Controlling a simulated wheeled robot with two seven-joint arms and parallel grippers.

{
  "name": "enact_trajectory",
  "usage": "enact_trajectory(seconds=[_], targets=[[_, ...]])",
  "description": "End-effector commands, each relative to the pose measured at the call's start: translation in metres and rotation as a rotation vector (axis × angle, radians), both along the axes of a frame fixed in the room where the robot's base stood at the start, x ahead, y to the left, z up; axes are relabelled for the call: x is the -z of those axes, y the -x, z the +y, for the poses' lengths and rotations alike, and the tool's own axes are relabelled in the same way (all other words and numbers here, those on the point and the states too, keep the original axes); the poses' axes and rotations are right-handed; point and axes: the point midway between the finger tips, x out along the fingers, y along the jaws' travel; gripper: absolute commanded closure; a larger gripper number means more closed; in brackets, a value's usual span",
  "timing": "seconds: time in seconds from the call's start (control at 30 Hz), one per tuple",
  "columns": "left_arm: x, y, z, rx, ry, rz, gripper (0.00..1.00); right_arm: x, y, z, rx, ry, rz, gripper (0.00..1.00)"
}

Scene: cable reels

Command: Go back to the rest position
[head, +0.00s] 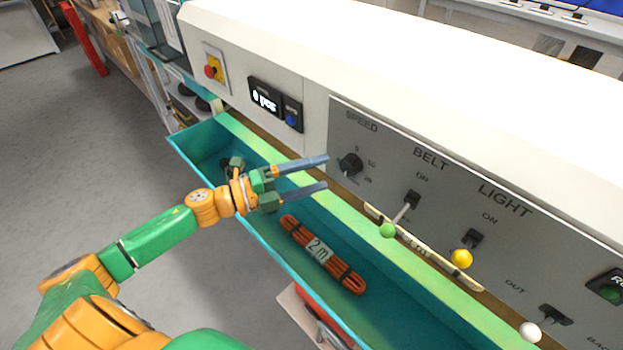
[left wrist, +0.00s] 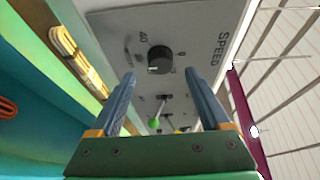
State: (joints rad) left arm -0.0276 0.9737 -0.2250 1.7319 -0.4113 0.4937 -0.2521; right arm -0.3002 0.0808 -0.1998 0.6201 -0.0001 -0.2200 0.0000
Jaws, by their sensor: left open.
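My left gripper (head: 326,173) is open and empty. Its two blue-grey fingers point at the grey control panel, above the teal trough. In the left wrist view the open fingers (left wrist: 155,88) stand on either side of the black SPEED knob (left wrist: 159,60), which lies beyond them; I cannot tell how far. The knob (head: 349,163) shows just right of the fingertips in the head view. My right gripper is not in view.
An orange cable bundle tagged 2 m (head: 320,254) lies in the teal trough (head: 270,262). Levers with green (head: 388,230), yellow (head: 461,258) and white (head: 530,331) knobs stick out of the panel. Grey floor (head: 90,160) is clear at left.

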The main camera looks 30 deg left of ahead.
Motion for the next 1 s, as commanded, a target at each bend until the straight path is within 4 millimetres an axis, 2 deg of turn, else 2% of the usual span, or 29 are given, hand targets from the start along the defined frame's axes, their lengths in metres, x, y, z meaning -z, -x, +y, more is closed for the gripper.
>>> enact_trajectory(seconds=[0.2,0.67,0.77,0.83,0.93,1.0], targets=[[0.001,0.013,0.012,0.000,-0.001,0.001,0.20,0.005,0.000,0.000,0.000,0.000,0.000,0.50],[0.002,0.011,0.012,-0.038,0.033,0.019,0.20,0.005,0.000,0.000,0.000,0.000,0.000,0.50],[0.020,0.000,0.016,-0.246,0.198,0.141,0.20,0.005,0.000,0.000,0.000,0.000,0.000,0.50],[0.048,0.001,0.026,-0.471,0.366,0.310,0.20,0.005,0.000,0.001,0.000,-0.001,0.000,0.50],[0.093,0.023,0.035,-0.746,0.550,0.568,0.20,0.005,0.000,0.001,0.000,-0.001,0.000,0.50],[0.121,0.046,0.035,-0.892,0.634,0.731,0.20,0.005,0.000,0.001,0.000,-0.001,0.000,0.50]])
